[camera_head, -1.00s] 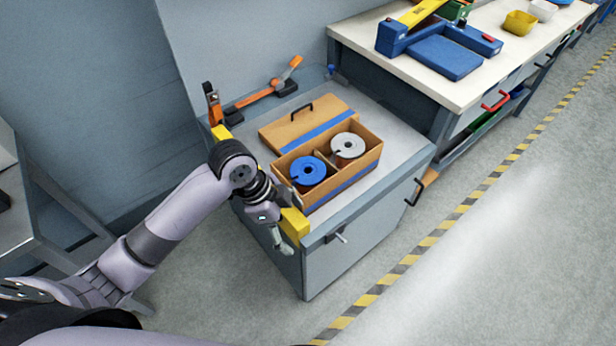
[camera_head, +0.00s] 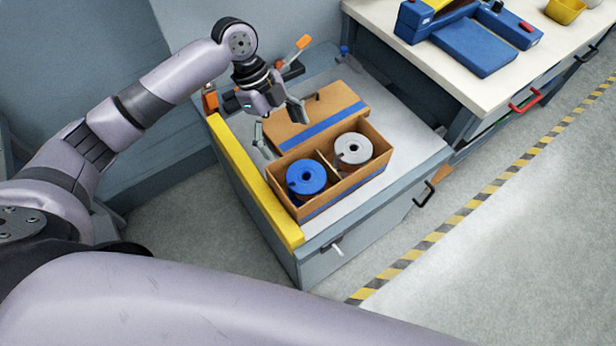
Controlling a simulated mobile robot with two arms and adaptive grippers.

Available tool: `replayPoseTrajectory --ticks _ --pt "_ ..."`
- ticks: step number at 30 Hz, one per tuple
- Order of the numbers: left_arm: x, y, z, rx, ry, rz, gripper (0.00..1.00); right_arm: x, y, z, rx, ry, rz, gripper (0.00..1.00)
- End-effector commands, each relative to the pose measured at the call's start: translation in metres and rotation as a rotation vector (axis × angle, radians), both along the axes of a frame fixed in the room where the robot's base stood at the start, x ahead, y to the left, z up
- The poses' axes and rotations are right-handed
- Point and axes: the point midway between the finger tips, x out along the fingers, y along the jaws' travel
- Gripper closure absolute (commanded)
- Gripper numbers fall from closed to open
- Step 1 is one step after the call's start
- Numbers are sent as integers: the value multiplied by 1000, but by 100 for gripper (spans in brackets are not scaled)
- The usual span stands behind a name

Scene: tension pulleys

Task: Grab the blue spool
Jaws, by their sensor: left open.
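The blue spool (camera_head: 306,177) sits in the left compartment of a brown box (camera_head: 343,188) on the grey cabinet. A grey-white spool (camera_head: 353,148) sits in the right compartment, past a divider. My left gripper (camera_head: 281,130) is open and empty. It points down, above and behind the left part of the box, in front of the lid. It is apart from the blue spool in the picture. My right gripper is not in view.
The box's lid (camera_head: 318,119) with a blue stripe lies behind the box. A yellow strip (camera_head: 257,187) runs along the cabinet's left edge. An orange-and-black tool (camera_head: 299,50) lies at the back. A white workbench (camera_head: 435,65) with blue items stands at the right.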

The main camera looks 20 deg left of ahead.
Motion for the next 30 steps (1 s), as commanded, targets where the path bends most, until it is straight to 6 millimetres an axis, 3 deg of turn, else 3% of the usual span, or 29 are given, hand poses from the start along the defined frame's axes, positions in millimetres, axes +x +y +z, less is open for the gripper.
replayPoseTrajectory --ticks 7,12,18,30 --pt "-7 -21 -49 -1 4 1 13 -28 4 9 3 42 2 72" --pt "-9 -30 -72 0 2 2 13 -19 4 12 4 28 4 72" --pt "-10 -36 -83 0 0 1 13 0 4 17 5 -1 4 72" --pt "-17 -56 -125 1 0 2 13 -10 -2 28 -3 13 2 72"
